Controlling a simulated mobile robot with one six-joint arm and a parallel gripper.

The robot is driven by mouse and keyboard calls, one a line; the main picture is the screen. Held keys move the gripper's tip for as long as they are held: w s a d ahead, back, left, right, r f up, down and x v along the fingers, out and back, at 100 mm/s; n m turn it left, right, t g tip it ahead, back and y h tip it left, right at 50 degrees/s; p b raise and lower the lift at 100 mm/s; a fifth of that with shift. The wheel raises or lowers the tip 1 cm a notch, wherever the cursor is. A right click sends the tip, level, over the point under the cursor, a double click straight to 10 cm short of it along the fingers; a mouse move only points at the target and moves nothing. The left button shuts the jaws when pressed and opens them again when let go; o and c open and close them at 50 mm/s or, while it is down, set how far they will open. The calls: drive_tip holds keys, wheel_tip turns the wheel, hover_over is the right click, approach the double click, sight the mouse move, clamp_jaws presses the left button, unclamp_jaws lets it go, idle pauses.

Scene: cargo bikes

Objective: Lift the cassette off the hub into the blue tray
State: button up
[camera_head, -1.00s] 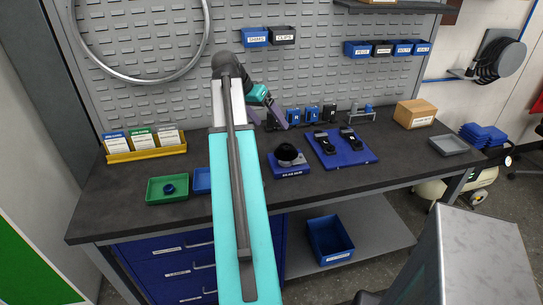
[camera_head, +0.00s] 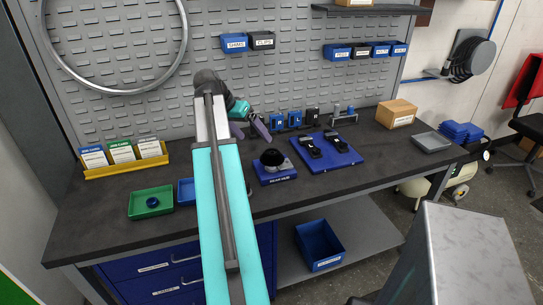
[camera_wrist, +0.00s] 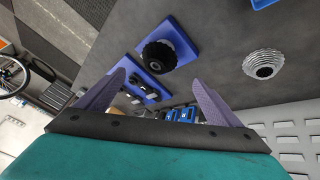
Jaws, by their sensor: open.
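A dark round toothed part, which looks like the cassette (camera_head: 271,157), sits on a blue stand (camera_head: 275,177) labelled as the rear hub. In the wrist view the cassette (camera_wrist: 159,56) and stand (camera_wrist: 180,40) lie just beyond my fingertips. My gripper (camera_head: 249,130) is above and slightly behind the stand, apart from it. Its purple fingers are spread and empty in the wrist view (camera_wrist: 158,78). The blue tray (camera_head: 186,192) is left of the stand, partly hidden by my arm. A blue corner at the wrist view's top right (camera_wrist: 262,3) seems to be the same tray.
A blue board (camera_head: 340,158) with black parts lies right of the stand. Small holders and a cardboard box (camera_head: 397,113) stand behind.

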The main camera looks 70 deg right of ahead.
sight(268, 153)
drive_tip(key=shift+p+x, duration=0.55)
drive_tip(key=shift+x, duration=2.75)
drive_tip(key=shift+f, duration=0.1)
drive_tip(key=shift+p+x, duration=0.65)
drive_tip(key=shift+x, duration=0.45)
drive_tip(key=shift+p+x, duration=0.4)
drive_tip(key=shift+x, duration=1.05)
drive_tip(key=shift+d, duration=0.1)
drive_tip(key=c, duration=1.3)
drive_tip(key=shift+c, duration=0.2)
